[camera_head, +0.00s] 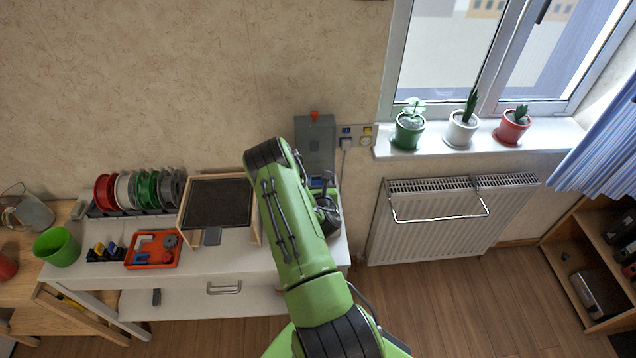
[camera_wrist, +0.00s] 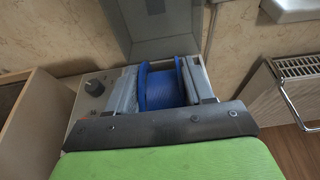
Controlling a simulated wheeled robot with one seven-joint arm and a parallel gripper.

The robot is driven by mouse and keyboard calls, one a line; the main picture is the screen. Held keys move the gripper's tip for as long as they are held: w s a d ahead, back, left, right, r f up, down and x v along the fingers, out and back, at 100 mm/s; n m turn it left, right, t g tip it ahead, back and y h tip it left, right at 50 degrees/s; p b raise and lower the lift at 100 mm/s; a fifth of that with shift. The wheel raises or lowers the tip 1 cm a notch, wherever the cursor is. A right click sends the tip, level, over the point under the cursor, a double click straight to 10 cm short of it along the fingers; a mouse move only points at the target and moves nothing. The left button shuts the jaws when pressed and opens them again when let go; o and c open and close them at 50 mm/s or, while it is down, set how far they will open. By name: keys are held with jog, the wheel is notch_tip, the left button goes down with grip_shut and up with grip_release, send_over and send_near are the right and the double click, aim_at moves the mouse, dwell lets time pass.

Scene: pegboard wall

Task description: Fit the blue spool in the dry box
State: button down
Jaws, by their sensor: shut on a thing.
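The blue spool (camera_wrist: 168,88) is between the two fingers of my gripper (camera_wrist: 163,80) in the wrist view, and the gripper is shut on it. In the head view a little blue (camera_head: 318,183) shows beside my gripper (camera_head: 327,205), mostly behind my arm. The grey dry box stands at the right end of the white bench, with its lid (camera_head: 315,142) raised against the wall. The lid also shows behind the spool in the wrist view (camera_wrist: 150,22). The spool is at the box's opening; my gripper hides whether it touches the bottom.
A wood-framed dark panel (camera_head: 218,203) stands left of my arm. Several spools (camera_head: 140,190) sit in a rack farther left, with an orange tray (camera_head: 152,250) in front. A radiator (camera_head: 450,215) is right of the bench. Potted plants (camera_head: 461,128) line the sill.

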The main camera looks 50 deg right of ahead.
jog(key=shift+a, duration=0.1)
dwell(0.7)
jog(key=shift+c, duration=1.7)
grip_release()
jog(key=shift+s, duration=0.1)
jog(key=shift+s+a+b, duration=0.35)
jog(key=shift+s+b, duration=0.05)
jog(key=shift+b, duration=0.5)
jog(key=b+v, duration=0.1)
jog(key=v, duration=0.2)
jog(key=b+v, duration=0.1)
jog(key=v, duration=0.2)
jog(key=b+v, duration=0.1)
jog(key=v, duration=0.2)
jog(key=shift+a+r+b, duration=0.25)
jog(key=shift+r+b, duration=0.15)
jog(key=shift+r, duration=0.05)
jog(key=p+v, duration=0.5)
jog(key=p, duration=0.4)
jog(key=shift+s+f, duration=0.1)
jog(key=shift+f, duration=0.1)
